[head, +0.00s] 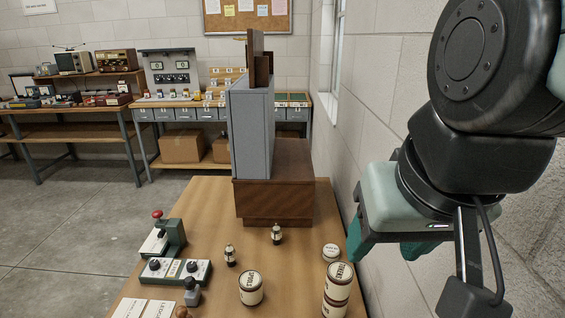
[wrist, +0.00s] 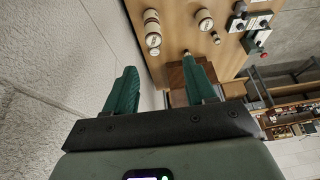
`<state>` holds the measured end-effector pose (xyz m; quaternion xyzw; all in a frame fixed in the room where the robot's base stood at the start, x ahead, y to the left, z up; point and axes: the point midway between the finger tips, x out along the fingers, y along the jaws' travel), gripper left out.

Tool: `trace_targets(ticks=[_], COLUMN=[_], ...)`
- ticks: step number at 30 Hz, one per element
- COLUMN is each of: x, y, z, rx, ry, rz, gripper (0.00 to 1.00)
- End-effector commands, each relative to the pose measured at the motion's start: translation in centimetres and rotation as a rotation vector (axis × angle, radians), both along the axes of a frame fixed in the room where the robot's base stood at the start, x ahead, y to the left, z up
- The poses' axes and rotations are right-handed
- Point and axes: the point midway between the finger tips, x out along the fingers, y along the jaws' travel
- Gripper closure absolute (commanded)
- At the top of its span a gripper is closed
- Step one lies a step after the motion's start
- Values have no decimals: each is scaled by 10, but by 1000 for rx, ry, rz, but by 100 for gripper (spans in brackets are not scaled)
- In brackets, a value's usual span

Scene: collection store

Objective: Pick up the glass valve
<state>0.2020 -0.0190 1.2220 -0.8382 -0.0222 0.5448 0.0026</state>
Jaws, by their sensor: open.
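Two small valve-like pieces with dark bases and pale, clear-looking bodies stand upright on the wooden table (head: 200,205) in the head view. One valve (head: 230,256) is left of centre; the other valve (head: 277,235) is farther back, near the wooden cabinet. I cannot tell which one the task means. In the wrist view, one valve (wrist: 215,37) shows on the table, and the other (wrist: 187,53) seems to show just beyond the right finger's tip. My gripper (head: 385,247) is open and empty, right of the table by the wall. Its teal fingers (wrist: 160,68) are spread apart.
Labelled cans stand on the table: one can (head: 251,288) at front centre, stacked cans (head: 337,290) at right, and a low one (head: 331,252) behind. A switch box (head: 176,271) and a red-knobbed device (head: 163,235) are at left. A tall cabinet (head: 275,185) stands behind; a block wall is close at right.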

Motion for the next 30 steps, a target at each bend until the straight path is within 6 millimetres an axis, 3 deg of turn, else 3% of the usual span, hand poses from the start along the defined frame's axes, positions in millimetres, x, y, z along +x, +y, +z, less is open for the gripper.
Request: trace_targets(ticks=[11,17,23,30], x=[2,3,8,35], y=[31,61,105,148], z=[-39,-67,-94,-122], rx=[161,327,605,987], ry=[288,538,865,1173], rz=[-6,-31,-94,-241], gripper=[45,45,45,45])
